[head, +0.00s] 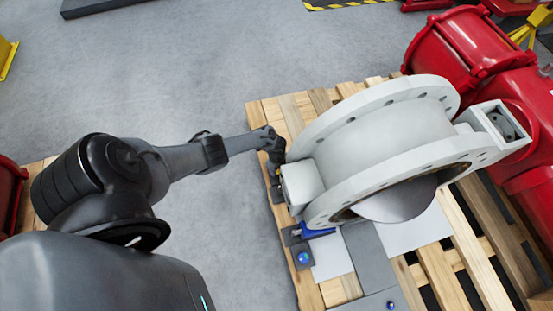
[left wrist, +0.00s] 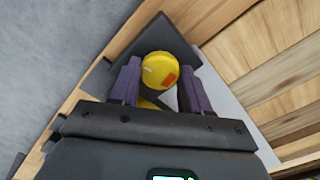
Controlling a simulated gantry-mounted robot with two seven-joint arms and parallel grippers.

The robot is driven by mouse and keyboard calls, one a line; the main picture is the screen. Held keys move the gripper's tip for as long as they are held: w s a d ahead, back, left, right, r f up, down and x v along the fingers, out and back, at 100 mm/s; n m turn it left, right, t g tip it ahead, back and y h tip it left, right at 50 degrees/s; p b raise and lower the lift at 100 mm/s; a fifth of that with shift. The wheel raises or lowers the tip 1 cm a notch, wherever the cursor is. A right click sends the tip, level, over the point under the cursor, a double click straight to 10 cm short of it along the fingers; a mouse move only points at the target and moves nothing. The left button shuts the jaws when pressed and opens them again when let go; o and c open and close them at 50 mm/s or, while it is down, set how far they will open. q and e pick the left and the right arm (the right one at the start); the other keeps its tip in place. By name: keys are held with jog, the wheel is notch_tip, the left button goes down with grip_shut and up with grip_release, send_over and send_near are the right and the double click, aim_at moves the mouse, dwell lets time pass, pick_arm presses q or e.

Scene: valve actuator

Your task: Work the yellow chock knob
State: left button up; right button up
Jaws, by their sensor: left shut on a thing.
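The yellow chock knob (left wrist: 160,68) shows in the left wrist view. It has a rounded top with an orange-red patch and a small pale mark. My left gripper (left wrist: 163,80) has one dark finger on each side of the knob and is shut on it. In the head view my left gripper (head: 275,158) reaches in from the left, at the left side of the valve. The knob is mostly hidden there by the gripper. My right gripper is in neither view.
A large pale grey valve body (head: 385,140) with flanges stands on a wooden pallet (head: 268,112), close right of my gripper. A blue part (head: 318,232) and a blue knob (head: 303,257) are nearer. Red pipework (head: 470,45) is at right.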

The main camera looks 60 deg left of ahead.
pick_arm(q)
jog(key=shift+w+r+m, duration=0.1)
jog(key=shift+m, duration=0.3)
jog(key=shift+d, duration=0.1)
jog(key=o, duration=1.1)
jog(key=shift+c, duration=0.2)
jog(key=shift+r, duration=0.25)
notch_tip(320, 180, up, 10)
jog(key=p, duration=0.8)
